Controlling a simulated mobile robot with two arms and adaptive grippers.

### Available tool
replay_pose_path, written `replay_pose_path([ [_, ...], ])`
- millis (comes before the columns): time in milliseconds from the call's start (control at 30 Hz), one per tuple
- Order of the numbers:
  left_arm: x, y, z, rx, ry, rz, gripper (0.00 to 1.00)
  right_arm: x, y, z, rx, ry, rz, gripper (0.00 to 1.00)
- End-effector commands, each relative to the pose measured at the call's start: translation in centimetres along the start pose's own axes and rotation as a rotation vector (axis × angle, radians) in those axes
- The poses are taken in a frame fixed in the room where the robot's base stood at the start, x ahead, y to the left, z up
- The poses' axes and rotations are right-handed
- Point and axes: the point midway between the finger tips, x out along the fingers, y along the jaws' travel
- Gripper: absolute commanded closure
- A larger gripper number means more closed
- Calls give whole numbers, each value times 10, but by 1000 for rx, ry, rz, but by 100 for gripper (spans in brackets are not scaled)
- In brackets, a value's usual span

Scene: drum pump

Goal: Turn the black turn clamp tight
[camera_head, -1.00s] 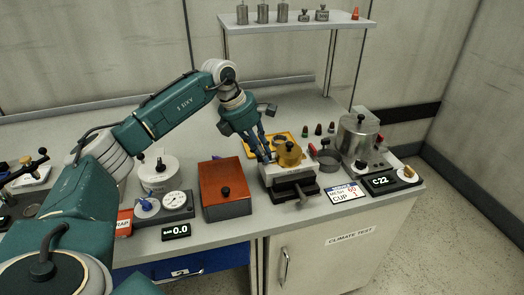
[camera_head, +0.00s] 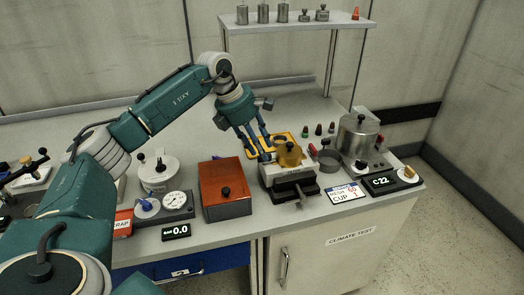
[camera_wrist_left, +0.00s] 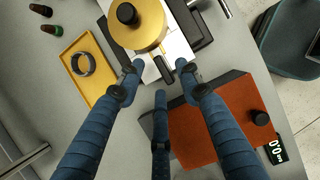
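A steel block with a brass round piece (camera_head: 289,154) on top stands on a black base right of the orange box. A dark clamp handle (camera_head: 301,196) sticks out at its front; I cannot tell if this is the turn clamp. My left gripper (camera_head: 261,153) is at the block's left side, fingers spread and pointing down. In the left wrist view the brass piece (camera_wrist_left: 138,22) with its black knob lies just beyond the fingertips (camera_wrist_left: 160,80). A small black part (camera_wrist_left: 163,68) shows between the tips; I cannot tell if they touch it. My right gripper is not in view.
The orange box (camera_head: 224,188) stands close on the left. A yellow tray (camera_head: 282,140) with a ring lies behind the block. A dark cup (camera_head: 328,160) and a steel pot (camera_head: 358,136) stand to the right. The bench front edge is close.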

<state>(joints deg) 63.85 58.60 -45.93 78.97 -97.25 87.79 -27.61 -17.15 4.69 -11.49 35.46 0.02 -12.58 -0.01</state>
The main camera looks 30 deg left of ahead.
Motion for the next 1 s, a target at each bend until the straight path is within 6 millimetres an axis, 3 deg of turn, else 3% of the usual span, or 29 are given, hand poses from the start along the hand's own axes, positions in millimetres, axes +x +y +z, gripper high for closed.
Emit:
replay_pose_path([
  [200,-50,1,1,-1,-4,4,65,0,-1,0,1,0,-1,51],
  [433,-88,1,0,-1,-3,2,65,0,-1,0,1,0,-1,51],
  [600,-99,1,0,-1,-2,1,65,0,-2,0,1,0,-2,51],
  [1000,-100,0,0,-1,-1,1,65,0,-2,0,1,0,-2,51],
])
